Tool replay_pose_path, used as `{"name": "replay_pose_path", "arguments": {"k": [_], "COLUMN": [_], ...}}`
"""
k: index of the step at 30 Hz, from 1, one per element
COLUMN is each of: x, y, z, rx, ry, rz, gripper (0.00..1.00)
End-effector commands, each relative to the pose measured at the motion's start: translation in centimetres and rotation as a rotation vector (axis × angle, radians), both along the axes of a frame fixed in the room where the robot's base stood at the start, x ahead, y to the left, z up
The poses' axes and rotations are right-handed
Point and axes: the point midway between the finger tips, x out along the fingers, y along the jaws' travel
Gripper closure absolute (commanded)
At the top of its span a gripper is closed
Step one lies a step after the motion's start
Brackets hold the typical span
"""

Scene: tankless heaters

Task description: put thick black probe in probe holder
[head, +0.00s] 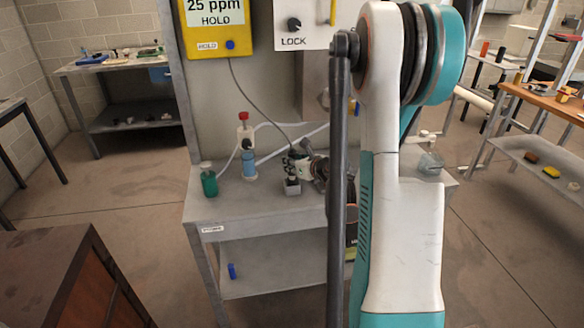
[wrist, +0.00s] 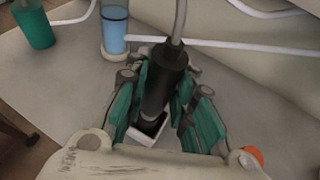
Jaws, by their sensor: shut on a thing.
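The thick black probe (wrist: 162,85) is upright between the two green-padded fingers of my gripper (wrist: 160,115) in the wrist view, with a grey cable rising from its top. The probe holder (wrist: 144,136), a small pale open-topped block with a dark inside, is right below the probe. The probe's lower end is at the holder's opening; how deep it sits cannot be told. In the head view my gripper (head: 302,164) is over the bench, and the holder (head: 292,187) shows under it. My arm hides the bench to the right.
White tubes run behind the holder. The probe's cable (head: 256,112) leads up to a yellow meter (head: 216,25). The bench front is clear.

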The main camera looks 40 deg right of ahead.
Motion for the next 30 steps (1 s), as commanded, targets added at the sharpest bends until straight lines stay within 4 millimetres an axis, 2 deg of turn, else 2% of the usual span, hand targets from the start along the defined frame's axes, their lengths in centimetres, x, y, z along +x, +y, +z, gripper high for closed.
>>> {"name": "replay_pose_path", "arguments": {"k": [1, 11, 12, 15, 26, 30], "x": [0.0, 0.0, 0.0, 0.0, 0.0, -1.3], "y": [0.0, 0.0, 0.0, 0.0, 0.0, 0.1], "z": [-0.5, -0.5, -0.6, -0.6, -0.4, 0.4], "rx": [0.0, 0.0, 0.0, 0.0, 0.0, 0.0], "ry": [0.0, 0.0, 0.0, 0.0, 0.0, 0.0], "rz": [0.0, 0.0, 0.0, 0.0, 0.0, -0.002], "gripper": [1.0, 1.0, 0.75, 0.57, 0.57, 0.57]}}
